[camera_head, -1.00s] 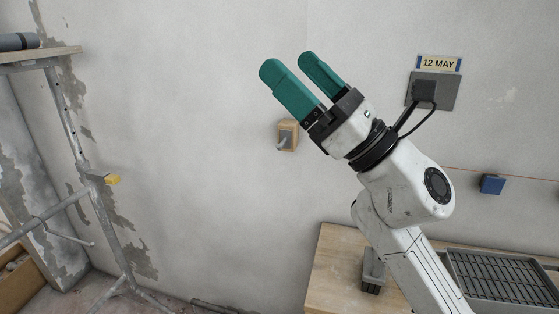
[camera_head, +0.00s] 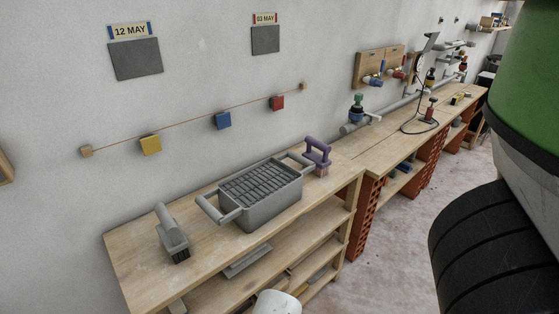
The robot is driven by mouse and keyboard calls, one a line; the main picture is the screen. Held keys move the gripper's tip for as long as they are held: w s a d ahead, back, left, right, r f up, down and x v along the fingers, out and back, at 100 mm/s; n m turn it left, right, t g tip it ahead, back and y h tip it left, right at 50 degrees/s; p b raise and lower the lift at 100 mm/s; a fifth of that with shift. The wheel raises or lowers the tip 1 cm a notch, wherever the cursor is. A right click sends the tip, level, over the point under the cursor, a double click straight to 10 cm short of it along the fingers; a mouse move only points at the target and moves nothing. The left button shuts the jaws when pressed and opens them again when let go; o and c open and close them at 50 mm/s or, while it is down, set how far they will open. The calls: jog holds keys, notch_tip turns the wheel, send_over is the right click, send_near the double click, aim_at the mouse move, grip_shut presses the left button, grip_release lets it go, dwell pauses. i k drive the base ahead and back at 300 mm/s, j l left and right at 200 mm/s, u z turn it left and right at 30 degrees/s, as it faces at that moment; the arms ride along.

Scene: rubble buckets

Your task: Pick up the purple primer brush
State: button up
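The purple primer brush (camera_head: 318,152) stands upright on the wooden bench at its right end, beside the grey tray. Its purple handle is on top and its pale bristle end is down on or near the bench top. My gripper is not in view. A rounded white piece at the bottom edge could be part of my arm, but I cannot tell.
A grey tray with a ribbed grid (camera_head: 262,190) and a grey brush (camera_head: 172,236) share the wooden bench (camera_head: 130,265). A longer bench with tools runs back right. A large green, white and black object (camera_head: 490,240), close up, blocks the right side.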

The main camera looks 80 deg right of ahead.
aim_at(323, 163)
jog(key=j+z, duration=0.2)
jog(key=z, duration=0.25)
jog(key=i+j+z, duration=0.1)
jog(key=j+z, duration=0.2)
jog(key=z, duration=0.15)
